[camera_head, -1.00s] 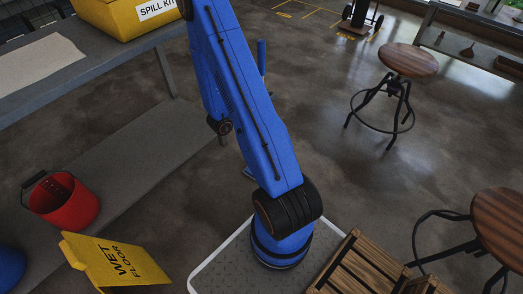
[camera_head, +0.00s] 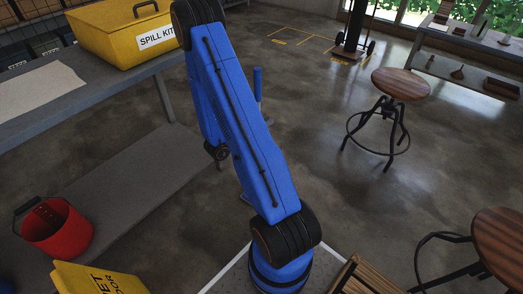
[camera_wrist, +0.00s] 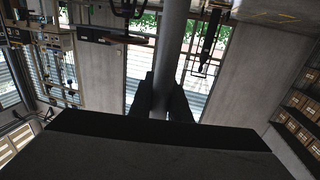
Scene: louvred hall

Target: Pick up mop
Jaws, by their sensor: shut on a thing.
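In the wrist view, my gripper (camera_wrist: 164,82) has its two dark fingers closed around a grey pole (camera_wrist: 172,40), which I take for the mop's handle. The pole runs up out of the top of the picture. The mop's head is not seen there. In the head view, my blue arm hides my gripper. A short upright blue piece (camera_head: 257,84) shows just behind the arm; I cannot tell whether it belongs to the mop.
A grey bench at left bears a yellow spill kit box (camera_head: 125,32). Wooden stools (camera_head: 401,84) (camera_head: 503,238) stand at right. Floor between is clear.

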